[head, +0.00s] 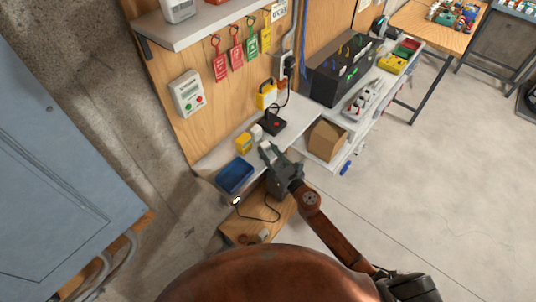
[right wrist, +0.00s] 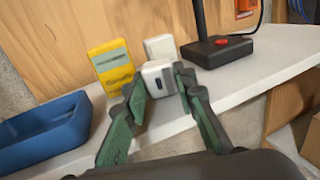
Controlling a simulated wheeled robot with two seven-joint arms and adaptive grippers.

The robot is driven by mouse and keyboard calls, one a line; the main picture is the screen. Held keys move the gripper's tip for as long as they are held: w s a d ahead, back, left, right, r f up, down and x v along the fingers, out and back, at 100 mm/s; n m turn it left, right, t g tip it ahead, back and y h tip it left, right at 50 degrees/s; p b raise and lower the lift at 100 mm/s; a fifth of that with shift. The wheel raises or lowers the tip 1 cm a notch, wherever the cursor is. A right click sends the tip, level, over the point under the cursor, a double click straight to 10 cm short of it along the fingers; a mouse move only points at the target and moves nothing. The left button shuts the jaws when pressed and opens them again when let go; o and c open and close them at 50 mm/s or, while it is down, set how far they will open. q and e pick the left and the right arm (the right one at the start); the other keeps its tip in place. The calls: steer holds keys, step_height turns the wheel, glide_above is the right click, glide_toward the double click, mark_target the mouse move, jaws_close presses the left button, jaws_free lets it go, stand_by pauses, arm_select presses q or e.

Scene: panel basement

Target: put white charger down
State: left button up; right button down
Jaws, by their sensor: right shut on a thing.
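The white charger (right wrist: 158,78) is a small white block with a dark slot in its face. In the right wrist view it sits between the two green-padded fingers of my right gripper (right wrist: 160,92), which is shut on it. In the head view my right gripper (head: 269,156) is over the front of the pale shelf (head: 217,158), with the charger (head: 265,146) at its fingertips. I cannot tell whether the charger touches the shelf. My left gripper is not in view.
A second white block (right wrist: 160,47) stands just behind the charger. A yellow device (right wrist: 112,65) is to its left, then a blue tray (right wrist: 42,132). A black joystick (right wrist: 216,48) stands to the right. Bare shelf (right wrist: 258,75) shows at right. A cardboard box (head: 327,140) is further right.

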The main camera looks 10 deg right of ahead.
steer(key=shift+f, duration=0.15)
steer(key=shift+f, duration=0.1)
steer(key=c, duration=1.6)
jaws_free()
steer(key=shift+r, duration=0.2)
steer(key=b+v, duration=0.2)
steer(key=v, duration=1)
